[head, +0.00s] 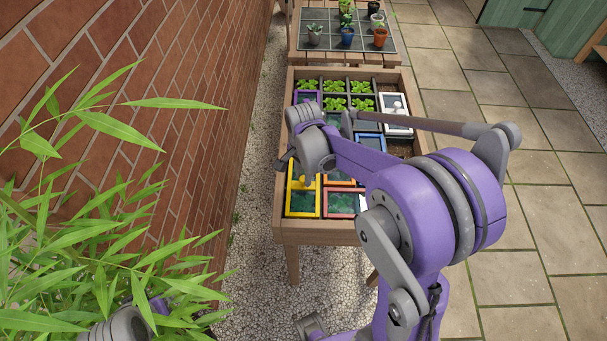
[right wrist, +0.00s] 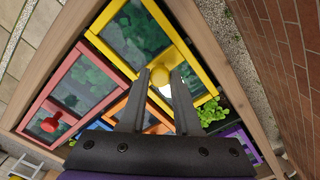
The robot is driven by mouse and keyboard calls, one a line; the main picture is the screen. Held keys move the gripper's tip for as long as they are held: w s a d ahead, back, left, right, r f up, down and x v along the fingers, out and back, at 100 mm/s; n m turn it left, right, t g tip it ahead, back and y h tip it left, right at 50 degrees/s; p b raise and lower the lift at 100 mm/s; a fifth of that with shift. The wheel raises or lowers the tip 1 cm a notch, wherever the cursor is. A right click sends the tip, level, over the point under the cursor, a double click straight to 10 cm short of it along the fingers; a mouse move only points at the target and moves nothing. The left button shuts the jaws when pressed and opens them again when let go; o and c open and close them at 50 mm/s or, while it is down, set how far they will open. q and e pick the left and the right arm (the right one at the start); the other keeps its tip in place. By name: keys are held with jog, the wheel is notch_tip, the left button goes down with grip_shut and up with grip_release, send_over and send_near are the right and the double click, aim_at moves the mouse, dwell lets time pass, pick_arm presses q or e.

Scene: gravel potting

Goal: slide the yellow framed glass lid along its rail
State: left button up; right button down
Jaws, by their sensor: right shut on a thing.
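The yellow framed glass lid (head: 320,203) lies at the near left corner of the wooden planter box (head: 308,232), with dark green glass inside its frame. In the right wrist view, the yellow frame (right wrist: 108,57) fills the upper middle, and its round yellow knob (right wrist: 160,75) stands between my fingers. My right gripper (right wrist: 158,88) is shut on the knob. In the head view, my right wrist hides part of the lid's far side and the fingers are hard to make out. My left gripper is not in view.
A red framed lid (right wrist: 50,93) with a red knob lies beside the yellow one. Blue (head: 372,140), orange (right wrist: 123,104), purple (head: 307,94) and white (head: 396,126) lids share the box. A brick wall (head: 190,110) runs along the left, with leafy bamboo (head: 110,240) in front. Paving is open at right.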

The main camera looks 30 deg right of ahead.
jog(key=w+d, duration=0.2)
jog(key=w, duration=0.1)
jog(key=w+d, duration=0.1)
jog(key=w, duration=0.2)
jog(key=w+d+b, duration=0.1)
jog(key=w+d, duration=0.1)
jog(key=w, duration=0.1)
jog(key=shift+d, duration=0.3)
jog(key=c, duration=0.6)
grip_release()
notch_tip(320, 180, up, 11)
jog(key=shift+p, duration=0.3)
